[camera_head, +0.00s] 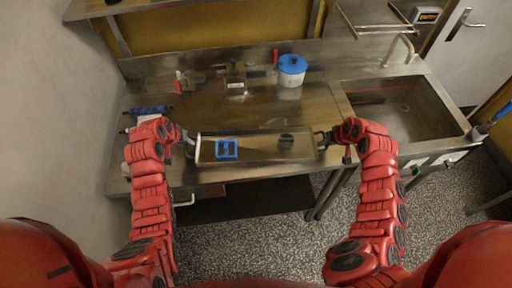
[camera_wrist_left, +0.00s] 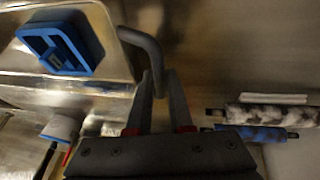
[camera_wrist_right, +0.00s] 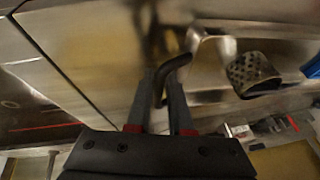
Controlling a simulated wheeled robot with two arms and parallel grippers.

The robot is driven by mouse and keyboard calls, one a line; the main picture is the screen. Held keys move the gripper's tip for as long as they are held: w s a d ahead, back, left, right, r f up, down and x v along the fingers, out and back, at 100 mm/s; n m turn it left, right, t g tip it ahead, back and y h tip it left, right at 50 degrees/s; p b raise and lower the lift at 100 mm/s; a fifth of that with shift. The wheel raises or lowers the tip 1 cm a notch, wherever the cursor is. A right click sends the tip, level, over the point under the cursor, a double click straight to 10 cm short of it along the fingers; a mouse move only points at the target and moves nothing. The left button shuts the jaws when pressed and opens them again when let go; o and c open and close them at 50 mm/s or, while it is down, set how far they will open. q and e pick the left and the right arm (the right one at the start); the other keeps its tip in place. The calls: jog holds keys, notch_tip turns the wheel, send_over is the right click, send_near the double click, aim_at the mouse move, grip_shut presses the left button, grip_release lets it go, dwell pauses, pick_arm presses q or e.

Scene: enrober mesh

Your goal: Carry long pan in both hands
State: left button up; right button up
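The long pan (camera_head: 262,151) is a shallow metal tray lying crosswise at the front of the steel counter. A blue square frame (camera_head: 227,150) lies in its left part and a dark perforated piece (camera_head: 286,141) in its right part. My left gripper (camera_head: 190,146) is at the pan's left end; in the left wrist view, its fingers (camera_wrist_left: 160,75) are closed around a bent grey handle (camera_wrist_left: 143,42). My right gripper (camera_head: 324,140) is at the right end, its fingers (camera_wrist_right: 163,78) closed around the other handle (camera_wrist_right: 178,62). I cannot tell whether the pan touches the counter.
A white tub with a blue lid (camera_head: 291,72) stands at the back of the counter (camera_head: 205,108). Small equipment (camera_head: 236,78) stands near it. A sink (camera_head: 405,106) is at the right. The counter behind the pan is mostly clear.

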pick_arm(q)
grip_shut()
pick_arm(e)
grip_shut()
pick_arm(q)
jog(key=shift+r, duration=0.2)
pick_arm(e)
jog(key=shift+r, duration=0.15)
dwell(0.7)
